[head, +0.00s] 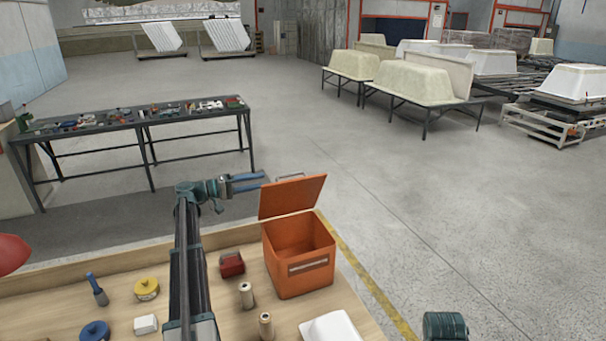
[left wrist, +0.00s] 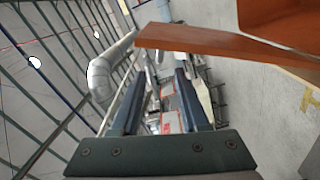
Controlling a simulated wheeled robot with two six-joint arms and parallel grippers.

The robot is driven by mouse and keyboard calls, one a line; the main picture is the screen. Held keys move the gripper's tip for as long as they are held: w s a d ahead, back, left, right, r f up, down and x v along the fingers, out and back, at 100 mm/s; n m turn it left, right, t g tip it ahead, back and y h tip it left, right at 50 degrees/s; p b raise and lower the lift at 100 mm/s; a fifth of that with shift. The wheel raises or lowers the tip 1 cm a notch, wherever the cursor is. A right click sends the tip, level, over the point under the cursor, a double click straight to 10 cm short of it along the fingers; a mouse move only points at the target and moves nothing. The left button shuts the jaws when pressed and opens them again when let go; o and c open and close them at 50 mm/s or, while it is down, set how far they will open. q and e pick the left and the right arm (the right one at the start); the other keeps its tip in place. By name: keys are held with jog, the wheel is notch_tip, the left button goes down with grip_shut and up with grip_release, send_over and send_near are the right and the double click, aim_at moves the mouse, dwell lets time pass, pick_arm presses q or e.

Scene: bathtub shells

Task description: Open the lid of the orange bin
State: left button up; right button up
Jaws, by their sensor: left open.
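The orange bin (head: 300,270) stands on the wooden table near its far right corner. Its lid (head: 292,198) is raised and stands steeply tilted at the back left, so the bin's inside shows. A small metal handle (head: 290,177) shows at the lid's upper edge. My left gripper (head: 262,181) is open and empty, just left of the lid near its top edge; I cannot tell if it touches. In the left wrist view the lid (left wrist: 200,42) crosses above the open fingers (left wrist: 156,90), with part of the bin (left wrist: 280,18) at upper right.
On the table (head: 235,320) lie a red box (head: 231,264), a yellow tape roll (head: 146,288), a blue roll (head: 95,331), two spools and a white block (head: 145,324). A tool bench (head: 140,117) stands beyond at the left. Open floor lies right of the bin.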

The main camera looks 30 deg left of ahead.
aim_at(301, 173)
pick_arm(q)
jog(key=x, duration=1.3)
jog(key=shift+w+d, duration=0.25)
jog(key=shift+d, duration=0.05)
grip_shut()
dwell(1.1)
